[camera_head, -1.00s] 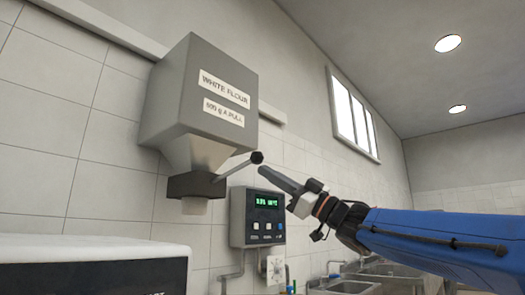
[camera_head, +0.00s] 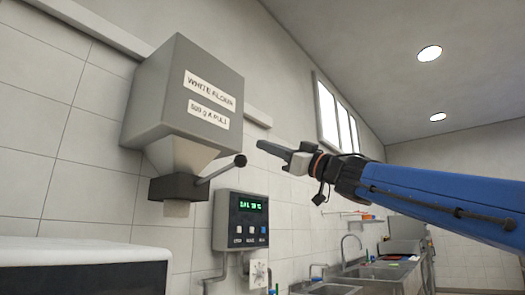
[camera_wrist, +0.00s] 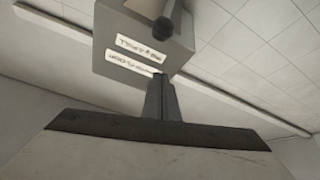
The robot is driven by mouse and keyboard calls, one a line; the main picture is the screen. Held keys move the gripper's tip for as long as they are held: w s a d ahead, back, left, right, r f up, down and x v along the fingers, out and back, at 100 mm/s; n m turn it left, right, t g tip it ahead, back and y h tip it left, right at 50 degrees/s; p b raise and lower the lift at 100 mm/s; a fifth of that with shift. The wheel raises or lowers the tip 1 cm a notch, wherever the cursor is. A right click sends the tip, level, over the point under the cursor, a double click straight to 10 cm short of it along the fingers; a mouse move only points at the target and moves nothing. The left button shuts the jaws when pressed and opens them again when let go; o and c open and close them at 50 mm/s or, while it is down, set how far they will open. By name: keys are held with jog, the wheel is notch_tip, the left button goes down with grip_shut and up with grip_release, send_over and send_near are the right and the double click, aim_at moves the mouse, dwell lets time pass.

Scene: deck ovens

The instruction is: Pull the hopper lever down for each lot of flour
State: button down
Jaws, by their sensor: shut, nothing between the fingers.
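The grey flour hopper (camera_head: 180,105) hangs on the tiled wall, with labels reading "WHITE FLOUR" and "500 g A PULL". Its lever (camera_head: 220,168) angles up and to the right from the dark outlet block, ending in a black ball knob (camera_head: 240,160). My gripper (camera_head: 262,147) is shut and empty, to the right of the knob and slightly higher in the picture, with a gap between them. In the wrist view the hopper (camera_wrist: 185,55) shows beyond the fingers (camera_wrist: 160,82), and the dark knob (camera_wrist: 165,22) shows near the top edge.
A grey control box (camera_head: 240,220) with a green display is mounted on the wall below the lever. A white-topped unit (camera_head: 85,252) stands at lower left. Sinks with a tap (camera_head: 345,245) run along the wall at right. The air around the knob looks clear.

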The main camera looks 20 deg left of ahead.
jog(key=w+a, duration=0.3)
jog(key=a, duration=0.4)
jog(key=shift+w+a, duration=0.2)
dwell(0.6)
dwell(0.4)
